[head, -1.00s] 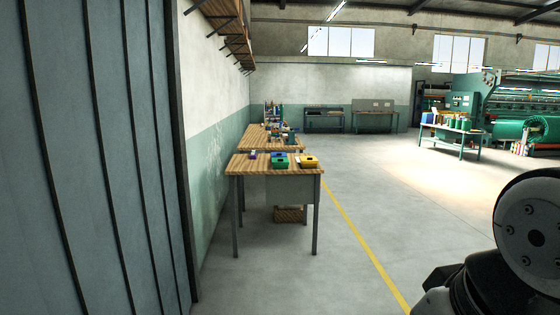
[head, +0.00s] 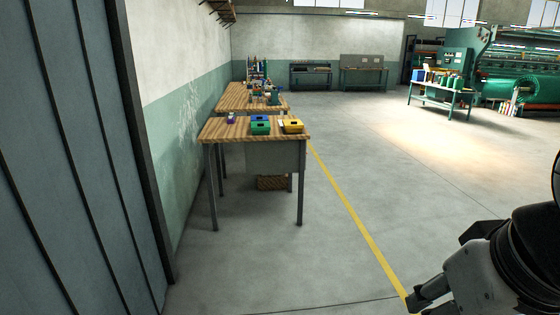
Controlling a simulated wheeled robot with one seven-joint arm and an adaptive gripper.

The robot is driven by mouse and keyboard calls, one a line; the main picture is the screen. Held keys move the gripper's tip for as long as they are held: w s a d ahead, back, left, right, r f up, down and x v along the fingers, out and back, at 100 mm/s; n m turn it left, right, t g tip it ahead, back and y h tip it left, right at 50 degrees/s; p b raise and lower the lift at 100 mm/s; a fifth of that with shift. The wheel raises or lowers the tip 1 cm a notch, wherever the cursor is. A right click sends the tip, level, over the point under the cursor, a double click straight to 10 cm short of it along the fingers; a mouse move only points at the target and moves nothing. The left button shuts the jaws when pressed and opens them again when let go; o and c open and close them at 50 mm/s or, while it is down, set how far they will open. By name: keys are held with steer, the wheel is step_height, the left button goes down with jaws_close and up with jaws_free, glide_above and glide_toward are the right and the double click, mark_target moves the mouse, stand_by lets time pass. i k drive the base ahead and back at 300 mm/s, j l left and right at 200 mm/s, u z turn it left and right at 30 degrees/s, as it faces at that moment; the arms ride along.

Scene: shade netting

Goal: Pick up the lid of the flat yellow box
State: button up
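The flat yellow box (head: 292,126) is small and far off, on the right part of the near wooden table (head: 222,131). A dark patch shows on its top; I cannot make out the lid apart from the box. My gripper (head: 414,299) shows only in part at the lower right, pointing left, well apart from the table. Its finger opening is too unclear to read.
A second cluttered table (head: 233,99) stands behind. Grey panels and a wall (head: 186,125) bound the left. The floor (head: 420,180) to the right is clear.

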mark_target(292, 124)
steer(key=i, duration=3.7)
steer(key=i+j+z, duration=0.15)
steer(key=i, duration=0.55)
steer(key=i+j+z, duration=0.15)
steer(key=i, duration=0.55)
